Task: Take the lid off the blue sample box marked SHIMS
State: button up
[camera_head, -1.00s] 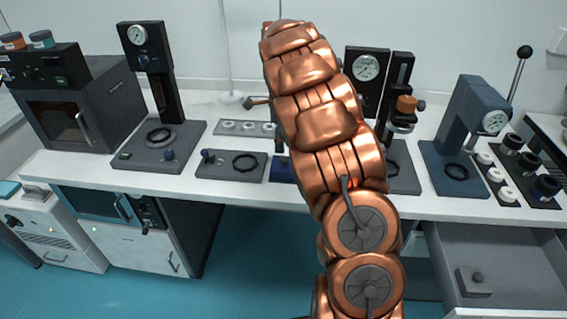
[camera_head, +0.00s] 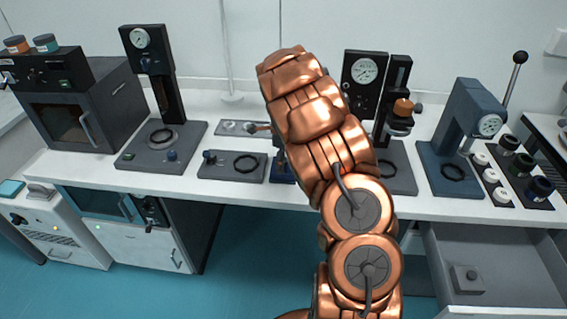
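A small part of a dark blue object (camera_head: 287,179) shows at the front of the bench, just left of my copper arm. It may be the sample box. Its lid and any SHIMS marking are hidden or too small to read. My arm reaches over the bench and covers most of that spot.
A flat dark fixture with a black ring (camera_head: 245,164) lies left of the blue object. A gauge press (camera_head: 160,140) and an oven (camera_head: 80,110) stand further left. A blue lever press (camera_head: 465,140) stands right. A drawer (camera_head: 490,265) is open below the bench at right.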

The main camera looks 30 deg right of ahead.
grip_shut()
dwell(0.8)
